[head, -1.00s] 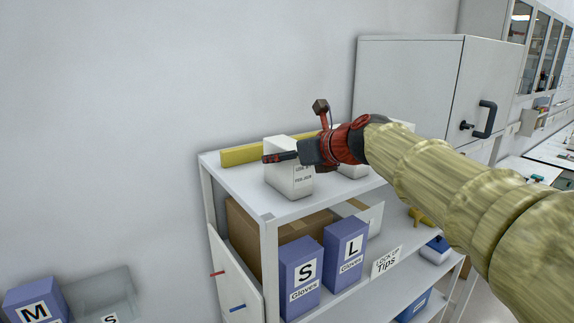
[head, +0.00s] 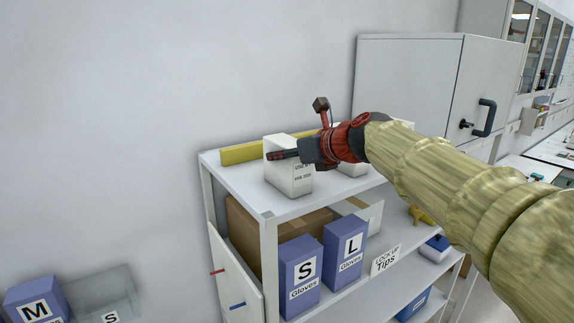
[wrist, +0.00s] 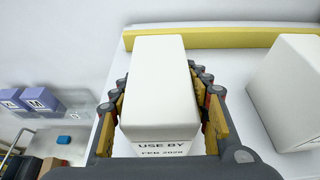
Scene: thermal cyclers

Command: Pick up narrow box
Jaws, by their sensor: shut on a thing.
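The narrow box (head: 286,177) is white with dark print on its front and stands upright on the top shelf, near the left end. It also shows in the wrist view (wrist: 155,85), between the two fingers. My gripper (head: 284,155) reaches in from the right. In the wrist view my gripper (wrist: 160,100) has a finger on each side of the box and is shut on it. The far finger is hidden behind the box in the head view. I cannot see a gap under the box.
A second white box (wrist: 290,92) stands to the right on the same shelf (head: 235,182). A yellow bar (head: 240,154) lies along the back. Glove boxes (head: 300,275) stand on the shelf below. A grey cabinet (head: 410,85) is at the back right.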

